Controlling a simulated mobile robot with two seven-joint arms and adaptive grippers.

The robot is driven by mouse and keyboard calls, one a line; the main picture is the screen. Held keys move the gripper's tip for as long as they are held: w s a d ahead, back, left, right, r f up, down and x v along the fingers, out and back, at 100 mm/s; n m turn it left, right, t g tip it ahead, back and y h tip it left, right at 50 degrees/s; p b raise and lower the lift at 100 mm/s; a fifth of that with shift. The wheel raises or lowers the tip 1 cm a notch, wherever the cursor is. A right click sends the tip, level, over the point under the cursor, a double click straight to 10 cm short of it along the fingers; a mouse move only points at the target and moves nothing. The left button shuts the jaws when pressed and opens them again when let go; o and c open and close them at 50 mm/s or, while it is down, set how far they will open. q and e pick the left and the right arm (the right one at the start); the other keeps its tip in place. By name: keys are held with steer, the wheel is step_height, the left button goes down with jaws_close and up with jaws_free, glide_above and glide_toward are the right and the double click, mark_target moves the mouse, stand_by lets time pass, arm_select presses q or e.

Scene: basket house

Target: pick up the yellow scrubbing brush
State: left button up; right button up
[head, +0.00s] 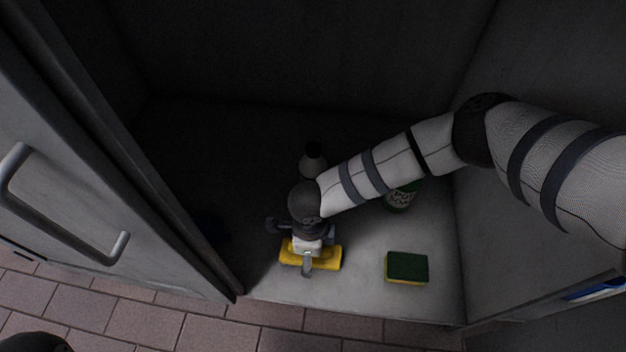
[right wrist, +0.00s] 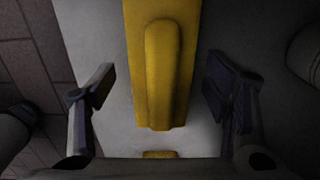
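The yellow scrubbing brush (head: 329,259) lies on the floor of a grey cabinet, near its front edge. My right gripper (head: 306,250) is over it from above and hides its middle. In the right wrist view the yellow scrubbing brush (right wrist: 165,70) runs between the two fingers of my right gripper (right wrist: 159,85). The fingers are apart, with a visible gap on each side of the brush. A small yellow patch also shows below it; I cannot tell what it belongs to. My left gripper is not in view.
A green and yellow sponge (head: 407,267) lies right of the brush. A green labelled container (head: 400,197) is partly behind my arm, and a pale bottle with a dark cap (head: 313,160) stands further back. An open cabinet door (head: 75,180) with a handle is on the left.

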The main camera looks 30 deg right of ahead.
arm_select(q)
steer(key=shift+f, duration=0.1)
arm_select(e)
steer(key=c, duration=1.1)
